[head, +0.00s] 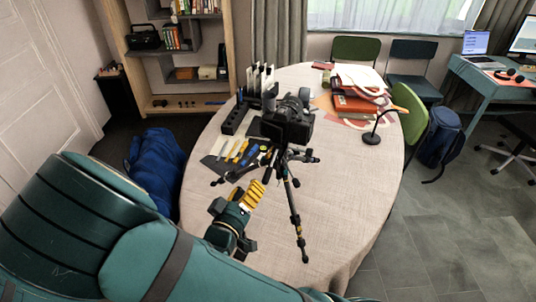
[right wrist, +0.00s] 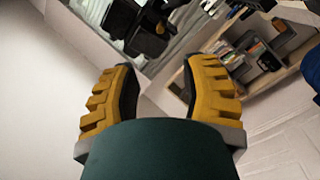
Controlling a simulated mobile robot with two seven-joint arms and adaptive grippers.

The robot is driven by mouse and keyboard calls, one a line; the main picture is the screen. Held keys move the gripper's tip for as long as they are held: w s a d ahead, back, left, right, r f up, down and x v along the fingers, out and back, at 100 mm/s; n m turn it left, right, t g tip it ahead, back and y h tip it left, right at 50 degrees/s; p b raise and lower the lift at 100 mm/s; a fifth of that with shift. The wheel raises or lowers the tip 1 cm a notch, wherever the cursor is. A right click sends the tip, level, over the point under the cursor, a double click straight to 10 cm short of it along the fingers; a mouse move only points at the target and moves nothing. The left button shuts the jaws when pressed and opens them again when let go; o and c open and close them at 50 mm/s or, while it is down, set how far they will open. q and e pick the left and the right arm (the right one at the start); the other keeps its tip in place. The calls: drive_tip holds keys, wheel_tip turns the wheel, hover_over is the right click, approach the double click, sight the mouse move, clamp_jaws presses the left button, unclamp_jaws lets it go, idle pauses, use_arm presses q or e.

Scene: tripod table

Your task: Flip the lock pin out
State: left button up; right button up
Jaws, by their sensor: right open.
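A black camera (head: 287,124) sits on top of a black tripod (head: 296,212) that stands on the round table (head: 345,200). The lock pin is too small to make out on the tripod head. My right gripper (head: 252,193) is in front of and to the left of the tripod, apart from it and below the camera. In the right wrist view, its two yellow fingers (right wrist: 160,78) are spread apart with nothing between them. My left gripper does not show.
A dark mat with tools (head: 236,151) lies left of the tripod, with a black holder (head: 236,116) behind it. Red books (head: 355,104) and a small black lamp (head: 372,138) stand to the right. The front right of the table is clear.

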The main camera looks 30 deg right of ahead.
sight(267, 157)
drive_tip(key=b+x, duration=0.1)
drive_tip(key=x, duration=1.2)
clamp_jaws()
